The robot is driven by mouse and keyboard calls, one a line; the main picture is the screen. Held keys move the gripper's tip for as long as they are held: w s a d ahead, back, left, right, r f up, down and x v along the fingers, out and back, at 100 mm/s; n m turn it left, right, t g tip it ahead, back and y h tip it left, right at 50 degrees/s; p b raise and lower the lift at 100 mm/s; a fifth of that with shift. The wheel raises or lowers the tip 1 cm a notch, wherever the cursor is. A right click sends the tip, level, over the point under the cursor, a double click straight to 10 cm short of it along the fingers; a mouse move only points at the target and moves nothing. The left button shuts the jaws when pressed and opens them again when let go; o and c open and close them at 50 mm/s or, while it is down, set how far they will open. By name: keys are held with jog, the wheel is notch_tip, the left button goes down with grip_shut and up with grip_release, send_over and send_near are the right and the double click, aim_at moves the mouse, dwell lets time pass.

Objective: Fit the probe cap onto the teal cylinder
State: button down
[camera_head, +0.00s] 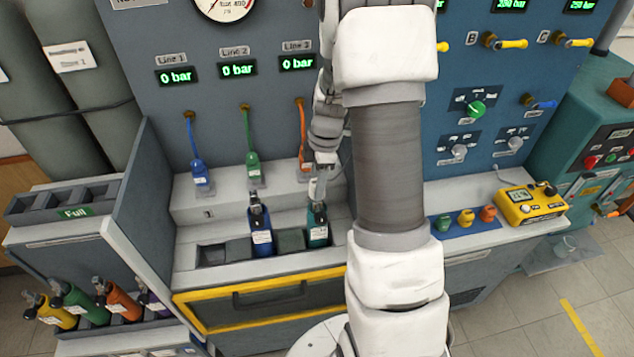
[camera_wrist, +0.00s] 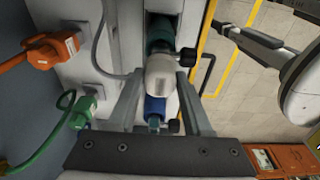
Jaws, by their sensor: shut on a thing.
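The teal cylinder (camera_head: 317,232) stands in a slot of the bench rack, with a white label on its side. In the wrist view its teal top (camera_wrist: 160,33) shows beyond the fingers, with a dark knob at its side. My gripper (camera_head: 318,190) is right above it. In the wrist view my gripper (camera_wrist: 160,76) is shut on a pale grey rounded piece, apparently the probe cap (camera_wrist: 160,72). The cap lines up with the teal top and covers part of it. I cannot tell whether it is seated or just above.
The blue cylinder (camera_head: 261,232) stands left in the same rack, close by; its top (camera_wrist: 154,106) shows between my fingers. Blue (camera_head: 198,174), green (camera_head: 253,168) and orange (camera_wrist: 45,52) connectors hang behind on hoses. A yellow-framed drawer (camera_head: 262,298) is in front.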

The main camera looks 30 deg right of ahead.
jog(key=shift+f+b, duration=0.65)
jog(key=shift+f, duration=0.05)
jog(key=shift+c, duration=1.2)
grip_release()
jog(key=shift+r, duration=0.1)
notch_tip(320, 180, up, 17)
jog(key=d, duration=0.2)
jog(key=shift+s, duration=0.3)
jog(key=shift+r, duration=0.15)
jog(key=s+a+r+m+t, duration=0.2)
jog(key=s+a+r+m, duration=0.1)
jog(key=s+a+m, duration=0.4)
jog(key=s+a+r+m+t+h, duration=0.1)
jog(key=s+a+r+m+t, duration=0.2)
jog(key=s+a+m, duration=0.4)
jog(key=s, duration=0.4)
jog(key=shift+a+m, duration=0.2)
jog(key=shift+m, duration=0.2)
